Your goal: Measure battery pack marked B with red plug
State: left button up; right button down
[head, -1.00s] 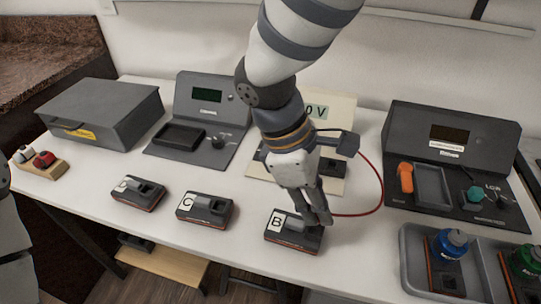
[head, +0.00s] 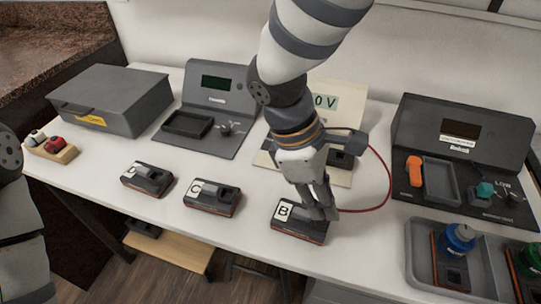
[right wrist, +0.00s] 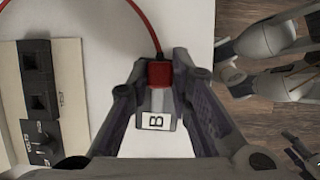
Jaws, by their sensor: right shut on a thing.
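Battery pack B (head: 300,231) lies near the table's front edge, dark with an orange lower edge and a white B label (right wrist: 156,121). My right gripper (head: 322,211) is shut on the red plug (right wrist: 160,73) and holds it at the pack's socket end. Its fingers hide the socket, so I cannot tell how deep the plug sits. The red cable (head: 387,182) loops to the cream meter (head: 348,99), whose display shows 0 V. My left gripper is out of view; only part of my left arm shows at the left edge.
Pack C (head: 211,198) and another pack (head: 147,180) lie to the left. A grey box (head: 112,98), a wooden holder with plugs (head: 50,148) and a grey device (head: 207,101) stand further back. A dark device (head: 461,151) and a tray (head: 417,250) with bottles are at right.

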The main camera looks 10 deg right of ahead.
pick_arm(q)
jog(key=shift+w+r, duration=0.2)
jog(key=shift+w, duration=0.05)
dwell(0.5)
pick_arm(e)
jog(key=shift+f, duration=0.45)
dwell(0.6)
pick_arm(q)
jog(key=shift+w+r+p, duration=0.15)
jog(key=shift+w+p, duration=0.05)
jog(key=shift+p, duration=0.1)
pick_arm(e)
jog(key=shift+f, duration=0.15)
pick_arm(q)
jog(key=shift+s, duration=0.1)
pick_arm(e)
jog(key=shift+f, duration=0.5)
dwell(0.5)
jog(key=c, duration=1.1)
grip_release()
jog(key=shift+r, duration=0.15)
